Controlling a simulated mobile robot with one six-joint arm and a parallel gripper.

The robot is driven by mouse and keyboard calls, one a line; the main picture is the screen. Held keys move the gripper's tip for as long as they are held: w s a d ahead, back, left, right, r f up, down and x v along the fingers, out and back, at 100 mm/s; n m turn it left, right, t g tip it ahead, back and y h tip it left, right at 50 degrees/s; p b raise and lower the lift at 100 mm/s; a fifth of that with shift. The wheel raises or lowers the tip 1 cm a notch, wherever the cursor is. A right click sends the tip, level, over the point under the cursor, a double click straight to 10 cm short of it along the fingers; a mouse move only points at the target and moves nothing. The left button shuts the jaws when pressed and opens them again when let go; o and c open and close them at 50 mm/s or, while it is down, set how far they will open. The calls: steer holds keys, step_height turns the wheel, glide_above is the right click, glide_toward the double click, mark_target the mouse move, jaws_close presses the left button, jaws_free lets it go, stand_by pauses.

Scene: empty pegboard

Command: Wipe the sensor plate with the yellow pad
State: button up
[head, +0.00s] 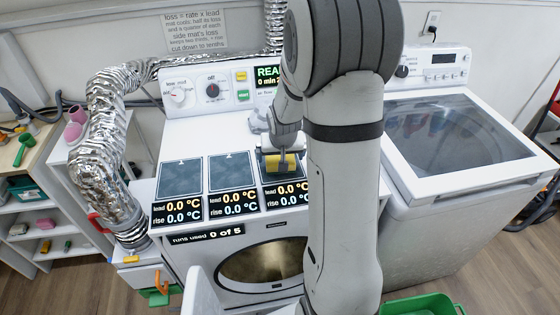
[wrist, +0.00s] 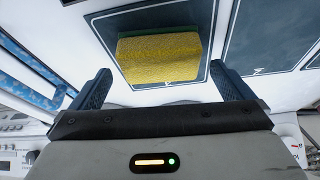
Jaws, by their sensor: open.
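The yellow pad (head: 281,163), a block with a green edge, rests on the rightmost of three dark plates on the white dryer's top. In the wrist view the pad (wrist: 160,58) lies on a dark plate (wrist: 191,20), ahead of my gripper's fingertips. My gripper (wrist: 163,80) is open and empty, with one finger on each side below the pad. In the head view my gripper (head: 277,150) is close to the pad, partly hidden by my arm. The left plate (head: 180,178) and middle plate (head: 230,172) are bare. Displays in front read 0.0 °C.
A silver duct (head: 100,145) stands left of the dryer. A washer (head: 455,140) with a glass lid stands to the right. A shelf (head: 40,185) with small items is at far left. A green bin (head: 420,305) is on the floor at lower right.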

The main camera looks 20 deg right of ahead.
steer(key=shift+x, duration=1.45)
steer(key=c, duration=0.9)
